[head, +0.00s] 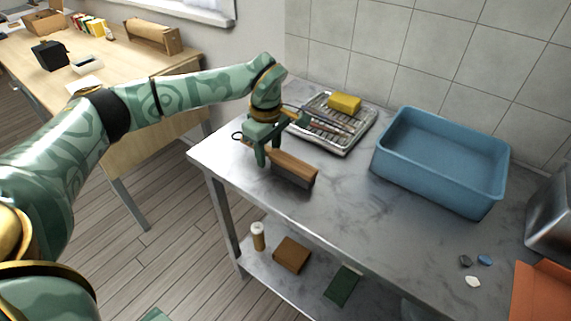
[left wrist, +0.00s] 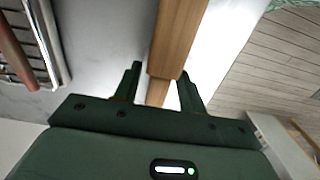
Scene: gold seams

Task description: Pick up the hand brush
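The hand brush (head: 293,166) lies on the grey metal-topped table near its left front edge. It has a wooden back and handle, with dark bristles below at its right end. In the left wrist view the wooden brush (left wrist: 180,35) runs down between the fingers. My left gripper (head: 266,153) is over the handle part, one finger on each side. In the left wrist view my left gripper (left wrist: 160,88) is open, with a gap between each finger and the narrow handle. The handle's far end is partly hidden by the gripper. My right gripper is not in view.
A wire dish rack (head: 350,140) with a yellow sponge (head: 344,103) stands behind the brush. A blue basin (head: 385,160) is right of it. Small stones (head: 473,281) lie at the right front. The tabletop between brush and basin is clear.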

